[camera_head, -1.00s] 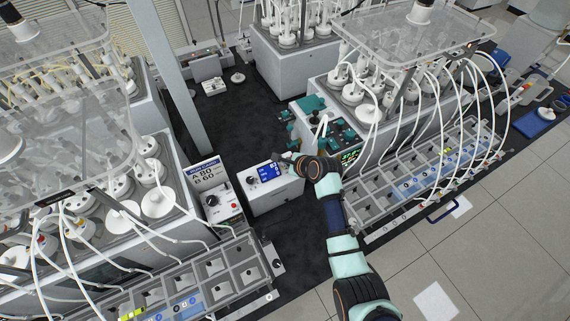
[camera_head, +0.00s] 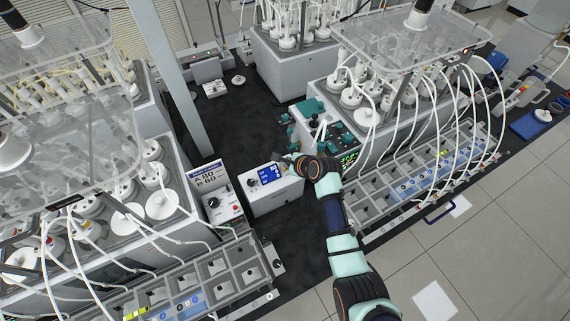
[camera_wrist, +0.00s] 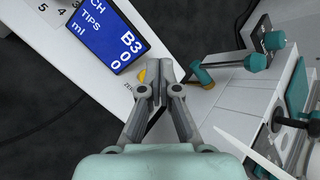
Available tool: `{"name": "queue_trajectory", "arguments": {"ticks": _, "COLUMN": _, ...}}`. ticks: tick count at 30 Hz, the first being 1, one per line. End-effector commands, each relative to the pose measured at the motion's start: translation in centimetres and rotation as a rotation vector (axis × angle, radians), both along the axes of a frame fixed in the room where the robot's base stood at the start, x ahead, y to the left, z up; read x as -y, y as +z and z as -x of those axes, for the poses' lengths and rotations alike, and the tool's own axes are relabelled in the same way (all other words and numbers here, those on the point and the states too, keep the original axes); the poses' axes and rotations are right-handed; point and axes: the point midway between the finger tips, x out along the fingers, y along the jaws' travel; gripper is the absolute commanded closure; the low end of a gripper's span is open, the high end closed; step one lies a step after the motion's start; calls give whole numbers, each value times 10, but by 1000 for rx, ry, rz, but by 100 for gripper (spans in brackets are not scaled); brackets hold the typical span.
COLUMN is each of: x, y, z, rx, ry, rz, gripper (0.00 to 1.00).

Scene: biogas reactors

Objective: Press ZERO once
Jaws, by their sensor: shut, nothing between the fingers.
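A white box-shaped device (camera_head: 278,196) with a blue display (camera_head: 270,174) and a dark knob (camera_head: 252,182) stands on the dark bench. In the wrist view the blue display (camera_wrist: 96,32) shows CH, TIPS, ml and B3 with zeros. A small yellow part (camera_wrist: 141,75) sits beside a partly hidden label starting with what looks like "ZE". My gripper (camera_wrist: 160,70) is shut and empty, its fingertips at the device's edge, just right of the yellow part in the picture. I cannot tell whether they touch it. In the head view my wrist hides part of this area.
A sign reading A 80, B 60 (camera_head: 210,177) stands left of the device, behind a smaller box with a red button (camera_head: 236,209). Right of the device are teal-topped equipment (camera_head: 312,106) and a tube-filled reactor unit.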

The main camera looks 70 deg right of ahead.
Motion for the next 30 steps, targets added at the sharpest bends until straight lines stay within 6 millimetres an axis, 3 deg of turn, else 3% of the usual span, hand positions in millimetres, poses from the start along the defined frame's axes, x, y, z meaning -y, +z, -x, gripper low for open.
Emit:
{"name": "queue_trajectory", "arguments": {"ticks": 11, "x": 0, "y": 3, "z": 0, "rx": 0, "ry": 0, "rz": 0, "gripper": 100}}
{"name": "queue_trajectory", "arguments": {"ticks": 27, "x": 0, "y": 52, "z": 0, "rx": 0, "ry": 0, "rz": 0, "gripper": 100}}
{"name": "queue_trajectory", "arguments": {"ticks": 30, "x": 0, "y": 54, "z": 0, "rx": 0, "ry": 0, "rz": 0, "gripper": 100}}
